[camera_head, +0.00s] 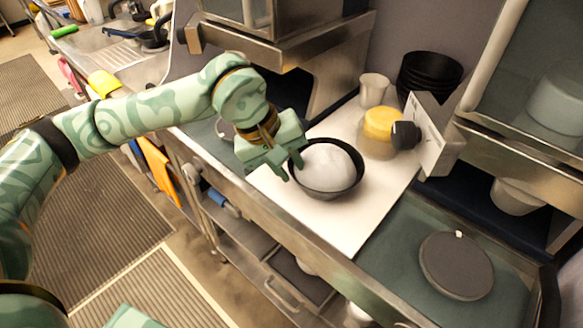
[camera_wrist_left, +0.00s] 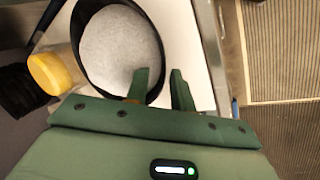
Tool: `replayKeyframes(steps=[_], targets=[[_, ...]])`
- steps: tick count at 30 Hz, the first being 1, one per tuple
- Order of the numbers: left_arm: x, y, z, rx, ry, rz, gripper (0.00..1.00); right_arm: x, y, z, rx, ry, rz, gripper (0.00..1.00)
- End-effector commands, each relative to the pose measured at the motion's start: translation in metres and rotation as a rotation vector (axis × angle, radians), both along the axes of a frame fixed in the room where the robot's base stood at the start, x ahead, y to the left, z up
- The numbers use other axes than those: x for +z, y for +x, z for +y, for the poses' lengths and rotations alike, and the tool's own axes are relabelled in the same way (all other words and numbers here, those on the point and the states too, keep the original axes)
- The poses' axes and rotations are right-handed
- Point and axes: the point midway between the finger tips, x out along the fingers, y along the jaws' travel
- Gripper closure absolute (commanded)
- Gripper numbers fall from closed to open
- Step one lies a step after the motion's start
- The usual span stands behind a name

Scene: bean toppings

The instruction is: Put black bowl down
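The black bowl (camera_head: 325,193), holding a white rounded mass (camera_head: 325,167), is upright on the white board (camera_head: 345,225), as far as I can tell. My left gripper (camera_head: 287,170) is at its left rim. In the left wrist view, the fingers (camera_wrist_left: 159,78) are apart, one inside the black bowl (camera_wrist_left: 79,48) and one outside. The rim passes between them, with a gap showing beside the outer finger. The bowl's underside is hidden. My right gripper is out of view.
A yellow-topped container (camera_head: 382,124), a pale cup (camera_head: 374,88) and stacked black bowls (camera_head: 429,72) stand behind the bowl. A dispenser with a black knob (camera_head: 405,135) is at right. A round dark lid (camera_head: 456,266) lies on the front-right counter. The board's front is clear.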

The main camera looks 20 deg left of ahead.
Motion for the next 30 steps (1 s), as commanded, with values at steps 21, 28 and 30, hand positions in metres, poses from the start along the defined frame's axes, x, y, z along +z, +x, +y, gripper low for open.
replayKeyframes(steps=[21,28,30], targets=[[0.102,-0.025,0.038,0.0,0.0,0.0,0.76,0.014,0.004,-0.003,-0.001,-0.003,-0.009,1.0],[0.101,-0.025,0.038,0.0,0.0,0.0,0.76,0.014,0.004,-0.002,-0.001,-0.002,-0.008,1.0],[0.101,-0.025,0.038,0.0,0.0,0.0,0.76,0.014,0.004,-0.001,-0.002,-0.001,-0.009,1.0]])
